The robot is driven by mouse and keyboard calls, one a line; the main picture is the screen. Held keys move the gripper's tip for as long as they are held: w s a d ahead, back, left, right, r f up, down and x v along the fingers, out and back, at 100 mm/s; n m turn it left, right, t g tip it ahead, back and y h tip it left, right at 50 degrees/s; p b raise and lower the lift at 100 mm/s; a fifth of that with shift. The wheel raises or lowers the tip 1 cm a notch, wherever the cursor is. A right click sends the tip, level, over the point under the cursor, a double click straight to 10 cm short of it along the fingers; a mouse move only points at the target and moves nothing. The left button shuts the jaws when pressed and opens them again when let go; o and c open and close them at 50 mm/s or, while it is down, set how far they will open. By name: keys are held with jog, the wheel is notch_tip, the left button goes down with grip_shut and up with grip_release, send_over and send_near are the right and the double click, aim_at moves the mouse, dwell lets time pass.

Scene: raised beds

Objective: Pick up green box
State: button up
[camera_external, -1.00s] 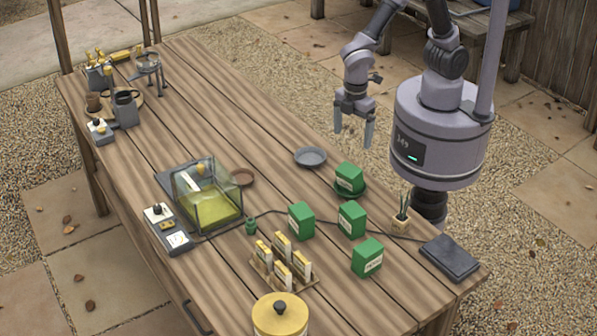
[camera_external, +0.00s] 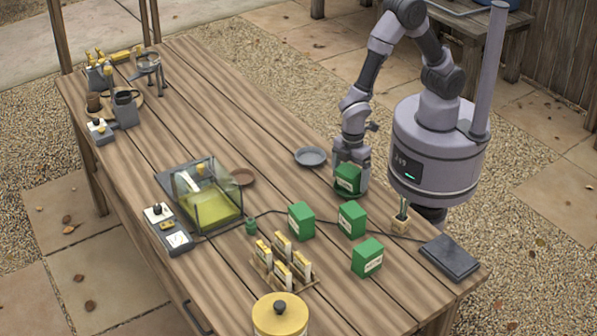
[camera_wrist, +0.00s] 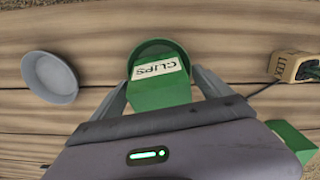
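A green box (camera_external: 347,179) with a pale label stands on a green saucer (camera_external: 340,192) near the table's robot-side edge. In the wrist view this green box (camera_wrist: 160,90) has a label reading "CLIPS", and the green saucer's rim (camera_wrist: 158,44) shows behind it. My gripper (camera_external: 351,184) is lowered over the box with one finger on each side. In the wrist view my gripper (camera_wrist: 161,78) looks open, its fingers straddling the box with narrow gaps; contact is hard to tell. Three more green boxes stand nearby: one (camera_external: 301,221), another (camera_external: 351,219) and another (camera_external: 366,257).
A grey dish (camera_external: 310,157) lies left of the held-over box. A small wooden planter (camera_external: 400,224) and a dark flat pad (camera_external: 449,257) are to the right. A glass tank (camera_external: 208,200) and a rack of seed packets (camera_external: 283,265) stand farther away. The upper-left table middle is clear.

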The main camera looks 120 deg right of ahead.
jog(key=c, duration=1.7)
jog(key=shift+o, duration=0.2)
notch_tip(320, 180, up, 9)
jog(key=p, duration=0.4)
jog(key=shift+f, duration=0.15)
jog(key=shift+r+m+t+b, duration=0.3)
jog(key=shift+r+b, duration=0.05)
jog(key=shift+b, duration=0.1)
jog(key=shift+s+m+t+b, duration=0.2)
jog(key=shift+m+t+b, duration=0.3)
jog(key=shift+b, duration=0.2)
jog(key=shift+s+d+r+m+t+b, duration=0.1)
jog(key=shift+s+m+t+b, duration=0.2)
jog(key=shift+t+b, duration=0.1)
jog(key=b+x, duration=0.1)
jog(key=x, duration=0.1)
jog(key=s+b+x, duration=0.1)
jog(key=x, duration=0.2)
jog(key=b+x, duration=0.1)
jog(key=x, duration=0.1)
jog(key=shift+s+f+b, duration=0.2)
jog(key=shift+f+b, duration=0.1)
jog(key=shift+f, duration=0.15)
jog(key=shift+w, duration=0.15)
